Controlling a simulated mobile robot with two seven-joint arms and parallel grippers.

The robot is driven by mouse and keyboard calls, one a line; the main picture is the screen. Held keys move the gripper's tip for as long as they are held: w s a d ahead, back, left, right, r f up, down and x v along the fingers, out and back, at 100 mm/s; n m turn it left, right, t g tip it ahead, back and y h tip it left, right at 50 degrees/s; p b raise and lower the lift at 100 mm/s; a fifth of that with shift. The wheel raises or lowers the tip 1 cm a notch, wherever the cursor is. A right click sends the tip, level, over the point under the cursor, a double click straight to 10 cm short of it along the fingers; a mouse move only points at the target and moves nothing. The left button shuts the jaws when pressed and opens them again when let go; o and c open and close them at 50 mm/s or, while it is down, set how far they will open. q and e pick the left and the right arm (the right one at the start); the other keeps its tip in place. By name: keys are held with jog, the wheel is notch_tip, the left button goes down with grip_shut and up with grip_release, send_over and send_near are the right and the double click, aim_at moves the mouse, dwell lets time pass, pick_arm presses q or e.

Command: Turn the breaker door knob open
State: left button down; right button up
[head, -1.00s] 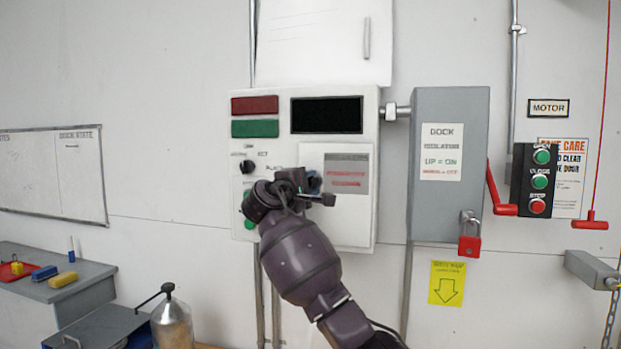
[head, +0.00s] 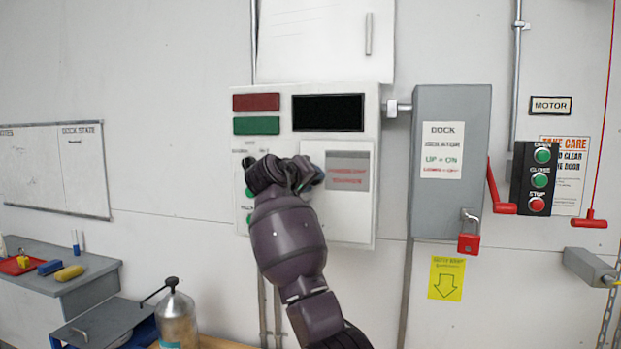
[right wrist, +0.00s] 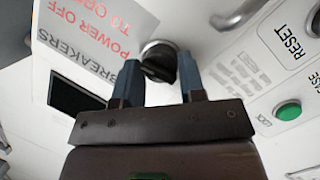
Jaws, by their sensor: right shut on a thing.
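The breaker door (head: 345,215) is a white panel with a grey and red label on the wall cabinet, and it looks closed. Its knob (right wrist: 158,62) is black on a round base, seen in the right wrist view beside the "BREAKERS POWER OFF TO OPEN" label (right wrist: 95,35). In the head view the knob is hidden behind my right gripper (head: 310,176). In the wrist view the blue-grey fingers of my right gripper (right wrist: 161,78) are on either side of the knob, shut on it. My left gripper is not in view.
A grey isolator box (head: 450,205) with a red lever (head: 500,200) and padlock (head: 468,243) stands to the right. A bench (head: 75,285) is at lower left.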

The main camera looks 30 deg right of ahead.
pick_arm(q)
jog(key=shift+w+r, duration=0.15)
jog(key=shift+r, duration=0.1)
pick_arm(e)
jog(key=shift+m+y, duration=0.5)
jog(key=shift+m, duration=0.4)
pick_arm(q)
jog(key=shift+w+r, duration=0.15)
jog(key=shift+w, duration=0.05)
pick_arm(e)
jog(key=o, duration=0.9)
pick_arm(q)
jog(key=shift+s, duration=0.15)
